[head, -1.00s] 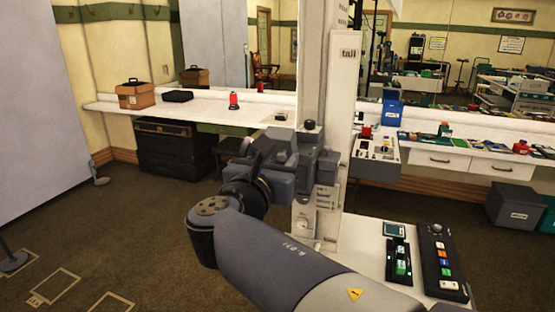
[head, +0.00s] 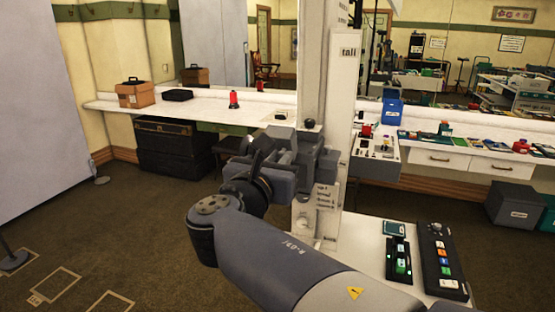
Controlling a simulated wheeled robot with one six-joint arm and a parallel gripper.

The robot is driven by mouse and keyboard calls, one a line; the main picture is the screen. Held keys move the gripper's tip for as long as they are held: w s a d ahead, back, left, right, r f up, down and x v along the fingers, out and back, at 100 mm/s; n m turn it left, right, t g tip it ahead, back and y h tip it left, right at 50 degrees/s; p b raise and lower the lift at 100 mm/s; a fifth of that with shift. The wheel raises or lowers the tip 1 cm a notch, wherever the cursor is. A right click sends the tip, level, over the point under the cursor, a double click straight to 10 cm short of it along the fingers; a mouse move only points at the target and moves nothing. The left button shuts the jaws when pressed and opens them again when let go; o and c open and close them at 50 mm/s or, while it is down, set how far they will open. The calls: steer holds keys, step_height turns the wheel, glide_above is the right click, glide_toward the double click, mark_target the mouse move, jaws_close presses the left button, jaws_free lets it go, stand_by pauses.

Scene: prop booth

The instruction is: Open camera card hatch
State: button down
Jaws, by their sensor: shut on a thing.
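The dark grey camera (head: 318,160) is fixed on the white column near the middle of the head view, with a round knob on top. My gripper (head: 285,158) is at the camera's left side, touching or almost touching it. My gripper is shut on a small part there, which appears to be the card hatch. The hatch and the fingertips are mostly hidden by my own wrist, so I cannot tell how far open the hatch stands.
A white shelf (head: 360,240) with a black dock (head: 399,262) and a button panel (head: 440,262) stands at the lower right. A control box (head: 375,155) is behind the column. A long counter (head: 210,113) runs along the back left.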

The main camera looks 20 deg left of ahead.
steer(key=r+g+p, duration=0.1)
steer(key=p, duration=0.3)
steer(key=shift+w+r, duration=0.1)
steer(key=shift+r, duration=0.15)
steer(key=g+p, duration=0.1)
steer(key=p, duration=0.3)
steer(key=shift+w+r, duration=0.1)
steer(key=shift+r, duration=0.25)
steer(key=shift+w+g+p, duration=0.1)
steer(key=shift+g+p, duration=0.2)
steer(key=shift+p, duration=0.55)
steer(key=shift+f, duration=0.1)
steer(key=c, duration=1.3)
jaws_free()
steer(key=shift+c, duration=0.2)
steer(key=b+v, duration=0.1)
steer(key=v, duration=0.9)
steer(key=shift+s+b, duration=0.3)
steer(key=shift+s, duration=0.1)
